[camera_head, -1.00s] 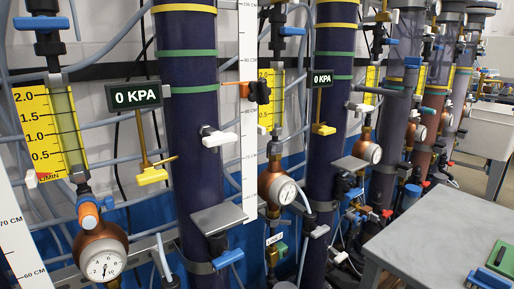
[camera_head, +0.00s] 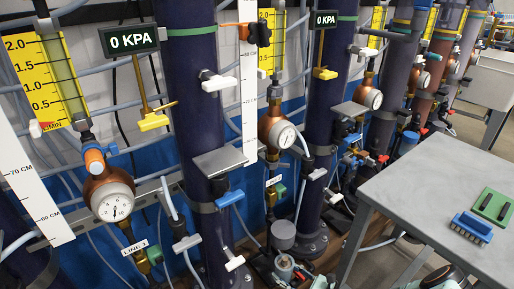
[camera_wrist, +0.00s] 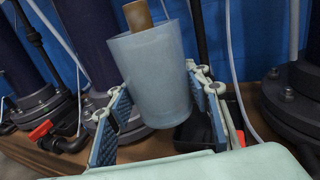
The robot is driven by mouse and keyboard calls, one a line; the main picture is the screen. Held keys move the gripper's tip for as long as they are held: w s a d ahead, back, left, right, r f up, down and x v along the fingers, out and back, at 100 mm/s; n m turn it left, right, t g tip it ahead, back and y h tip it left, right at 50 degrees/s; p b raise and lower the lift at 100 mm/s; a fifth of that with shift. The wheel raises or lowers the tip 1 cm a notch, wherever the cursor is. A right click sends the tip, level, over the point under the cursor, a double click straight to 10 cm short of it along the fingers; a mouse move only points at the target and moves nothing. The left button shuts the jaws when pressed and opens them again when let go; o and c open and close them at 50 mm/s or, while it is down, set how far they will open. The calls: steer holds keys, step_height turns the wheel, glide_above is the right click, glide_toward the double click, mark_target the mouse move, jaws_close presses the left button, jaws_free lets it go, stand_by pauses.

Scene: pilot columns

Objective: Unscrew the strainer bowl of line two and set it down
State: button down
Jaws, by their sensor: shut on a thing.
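In the wrist view a pale blue, translucent strainer bowl (camera_wrist: 157,85) stands between the two fingers of my gripper (camera_wrist: 160,100), which is shut on it. Blue ribbed pads lie on both sides of the bowl. I cannot make out my gripper in the head view.
A grey table (camera_head: 405,205) at the right carries a blue brush (camera_head: 472,227) and a green tray (camera_head: 489,206). Dark columns (camera_head: 330,110) stand in a row.

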steer(key=shift+s+d+p, duration=0.1)
steer(key=shift+s+p, duration=0.35)
steer(key=shift+s, duration=1.45)
steer(key=shift+s, duration=0.1)
